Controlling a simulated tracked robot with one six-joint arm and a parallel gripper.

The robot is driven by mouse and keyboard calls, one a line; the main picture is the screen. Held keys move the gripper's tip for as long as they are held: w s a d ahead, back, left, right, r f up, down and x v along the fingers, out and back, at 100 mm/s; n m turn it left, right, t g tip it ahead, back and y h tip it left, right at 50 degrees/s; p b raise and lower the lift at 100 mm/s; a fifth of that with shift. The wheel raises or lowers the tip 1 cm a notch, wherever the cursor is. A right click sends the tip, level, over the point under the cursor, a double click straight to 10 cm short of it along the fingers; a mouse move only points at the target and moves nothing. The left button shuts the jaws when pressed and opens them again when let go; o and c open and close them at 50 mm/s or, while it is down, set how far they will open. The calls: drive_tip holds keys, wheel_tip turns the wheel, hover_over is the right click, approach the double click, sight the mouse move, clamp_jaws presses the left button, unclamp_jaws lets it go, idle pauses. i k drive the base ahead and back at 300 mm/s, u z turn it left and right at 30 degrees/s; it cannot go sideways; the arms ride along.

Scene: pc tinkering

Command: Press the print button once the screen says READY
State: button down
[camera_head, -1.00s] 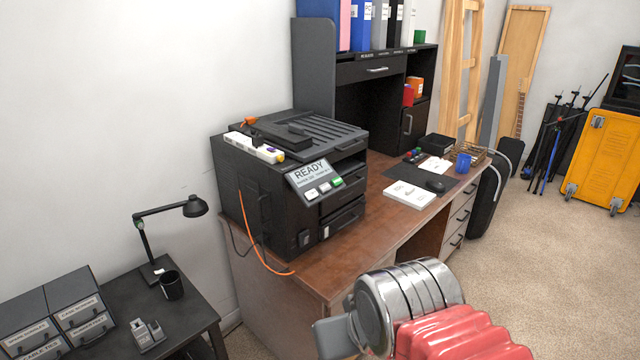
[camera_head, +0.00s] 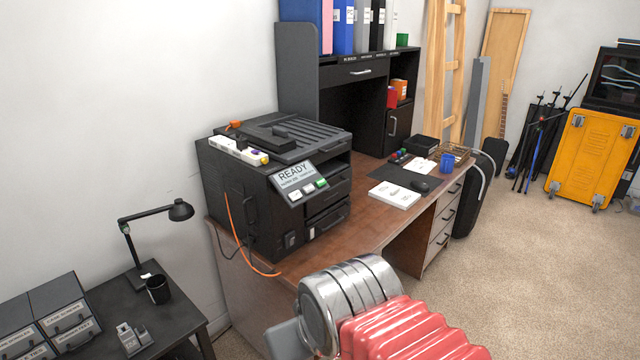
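A black printer (camera_head: 262,214) stands on the left end of a brown wooden desk (camera_head: 318,262). Its tilted front panel has a grey screen (camera_head: 293,174) that reads READY, with a smaller line below that I cannot read surely. Under the screen sit two whitish buttons (camera_head: 302,191) and a green button (camera_head: 321,183); their labels are too small to read. My arm shows at the bottom centre as metal rings and a red ribbed part, in front of the desk and apart from the printer. My gripper's fingers are not visible.
An orange cable (camera_head: 240,238) hangs over the printer's left side onto the desk. A white power strip (camera_head: 238,150) lies on the printer top. A black side table (camera_head: 178,312) with a lamp (camera_head: 150,222) and mug (camera_head: 158,290) stands left. Carpet (camera_head: 530,270) is clear right.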

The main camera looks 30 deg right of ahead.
sight(321, 182)
drive_tip(key=z, duration=0.05)
drive_tip(key=i, duration=1)
drive_tip(key=u, duration=0.05)
